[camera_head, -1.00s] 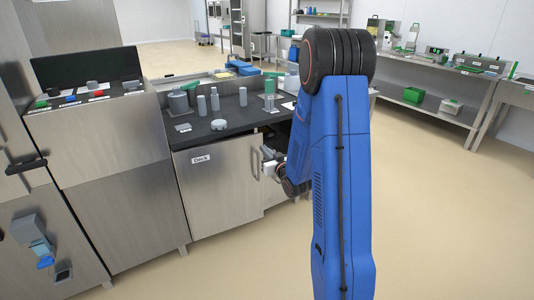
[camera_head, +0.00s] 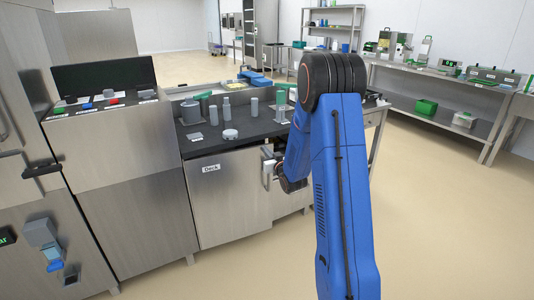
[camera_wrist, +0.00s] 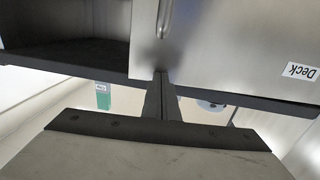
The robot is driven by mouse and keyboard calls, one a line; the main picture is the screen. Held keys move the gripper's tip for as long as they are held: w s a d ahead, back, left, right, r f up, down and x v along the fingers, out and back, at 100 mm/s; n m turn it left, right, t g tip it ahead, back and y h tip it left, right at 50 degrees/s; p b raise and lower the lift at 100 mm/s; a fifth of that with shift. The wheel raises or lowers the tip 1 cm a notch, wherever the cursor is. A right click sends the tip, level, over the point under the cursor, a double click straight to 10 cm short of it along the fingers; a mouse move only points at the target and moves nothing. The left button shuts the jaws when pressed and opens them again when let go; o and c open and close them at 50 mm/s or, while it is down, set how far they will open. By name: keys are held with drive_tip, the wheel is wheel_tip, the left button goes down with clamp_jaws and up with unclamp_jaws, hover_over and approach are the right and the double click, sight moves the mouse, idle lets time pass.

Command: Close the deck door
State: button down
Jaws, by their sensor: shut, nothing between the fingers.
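The deck door (camera_head: 228,208) is the steel panel with the "Deck" label under the dark worktop in the head view. It also fills the upper right of the wrist view (camera_wrist: 225,50), label at the right. Its bar handle (camera_wrist: 166,18) shows at the top of the wrist view. My gripper (camera_wrist: 160,78) is shut and empty, its fingertips at the door's face near the worktop-side edge; I cannot tell if they touch. In the head view my gripper (camera_head: 267,172) is beside the door's right edge, partly hidden by my arm. A dark opening (camera_wrist: 65,55) shows beside the door.
The worktop (camera_head: 205,148) above the door carries grey cylinders (camera_head: 226,107) and a round puck (camera_head: 230,134). A control panel with buttons (camera_head: 109,93) stands at the left. A steel bench (camera_head: 445,118) is at the back right. The floor at the right is clear.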

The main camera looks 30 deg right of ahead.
drive_tip(key=w, duration=0.4)
drive_tip(key=shift+w+d+r, duration=0.1)
drive_tip(key=shift+w+d, duration=0.1)
drive_tip(key=shift+d, duration=0.1)
drive_tip(key=shift+w+r, duration=0.15)
drive_tip(key=shift+r, duration=0.05)
